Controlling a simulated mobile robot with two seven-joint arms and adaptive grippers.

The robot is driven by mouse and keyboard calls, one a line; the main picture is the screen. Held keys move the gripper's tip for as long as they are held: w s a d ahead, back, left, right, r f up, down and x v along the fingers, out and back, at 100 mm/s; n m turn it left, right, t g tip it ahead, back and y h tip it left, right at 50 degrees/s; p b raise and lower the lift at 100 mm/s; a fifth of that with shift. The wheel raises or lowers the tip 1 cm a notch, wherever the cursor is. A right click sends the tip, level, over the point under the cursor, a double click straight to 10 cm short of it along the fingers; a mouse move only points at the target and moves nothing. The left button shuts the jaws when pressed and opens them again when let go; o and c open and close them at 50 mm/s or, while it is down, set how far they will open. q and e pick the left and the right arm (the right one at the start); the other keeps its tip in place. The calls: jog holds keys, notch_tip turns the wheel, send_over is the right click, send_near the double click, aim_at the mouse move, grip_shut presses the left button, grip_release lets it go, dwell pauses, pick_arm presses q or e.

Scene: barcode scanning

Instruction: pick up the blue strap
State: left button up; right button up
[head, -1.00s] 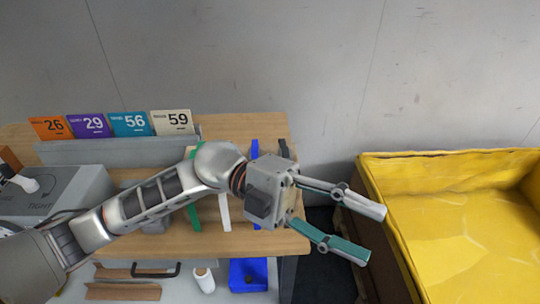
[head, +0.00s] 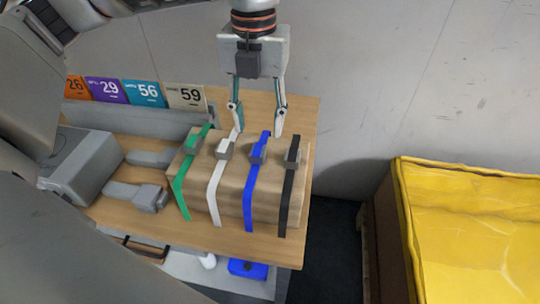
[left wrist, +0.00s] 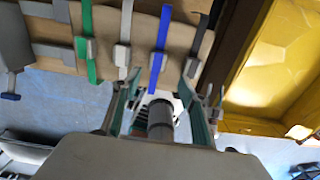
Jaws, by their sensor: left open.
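The blue strap (head: 252,190) drapes over a tan box on the wooden table, with a grey buckle on its upper part. It lies between a white strap (head: 215,190) and a black strap (head: 288,190), with a green strap (head: 182,185) at the left. My left gripper (head: 257,128) points down, open and empty, its fingers on either side of the blue strap's upper end as seen in the head view. In the left wrist view the blue strap (left wrist: 163,32) runs down between the open fingers. Whether they touch it I cannot tell. My right gripper is not in view.
Number cards (head: 145,93) stand along a grey ledge behind the box. A grey device (head: 85,165) is at the left of the table. A yellow-lined container (head: 470,220) stands to the right, past a dark floor gap. A blue bin (head: 247,268) is below the table.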

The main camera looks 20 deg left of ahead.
aim_at(258, 150)
pick_arm(q)
jog(key=shift+w+a+f, duration=0.1)
jog(key=shift+a+f, duration=0.05)
jog(key=shift+a, duration=0.05)
notch_tip(258, 150, down, 2)
jog(key=shift+a+f, duration=0.1)
jog(key=shift+f, duration=0.15)
notch_tip(258, 150, down, 5)
jog(key=shift+r, duration=0.1)
jog(key=shift+w, duration=0.1)
grip_shut()
